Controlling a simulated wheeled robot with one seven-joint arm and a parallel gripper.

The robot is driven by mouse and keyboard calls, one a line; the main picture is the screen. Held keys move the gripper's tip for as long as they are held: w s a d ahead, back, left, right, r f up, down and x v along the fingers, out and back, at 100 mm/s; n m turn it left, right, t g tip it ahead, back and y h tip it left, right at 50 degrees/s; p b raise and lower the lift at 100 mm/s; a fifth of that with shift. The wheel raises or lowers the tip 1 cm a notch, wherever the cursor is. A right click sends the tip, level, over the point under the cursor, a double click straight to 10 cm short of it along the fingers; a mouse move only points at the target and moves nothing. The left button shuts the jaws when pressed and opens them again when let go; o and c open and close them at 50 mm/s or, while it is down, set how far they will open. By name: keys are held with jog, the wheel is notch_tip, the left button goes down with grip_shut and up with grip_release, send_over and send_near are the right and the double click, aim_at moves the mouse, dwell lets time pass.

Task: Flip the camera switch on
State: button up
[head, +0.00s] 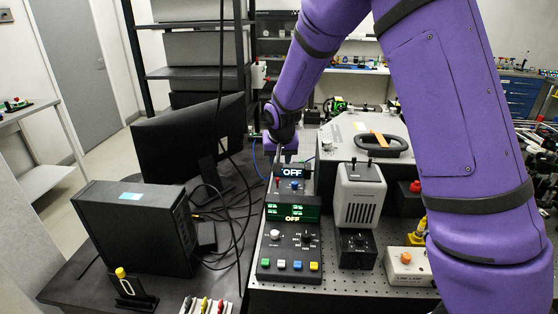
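A small dark box with a lit "OFF" display (292,172) stands at the back of the bench. A larger black control panel (290,245) in front of it has green readouts, a second "OFF" display, knobs and several coloured buttons. I cannot tell from labels which holds the camera switch. My purple arm reaches over from the right, and my gripper (281,160) points down at the rear "OFF" box. The fingertips are small and partly hidden, so contact and opening are unclear.
A grey lamp-like unit (360,195) on a black base stands right of the panel. A white instrument with a black handle (380,147) is behind it. A monitor (188,140), a black computer case (135,225) and loose cables crowd the left.

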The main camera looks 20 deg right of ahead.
jog(key=n+g+y, duration=0.1)
jog(key=n+g, duration=0.4)
jog(key=n, duration=1.3)
send_near(277, 182)
notch_tip(277, 182, down, 8)
jog(key=shift+d+f, duration=0.1)
jog(key=shift+f, duration=0.1)
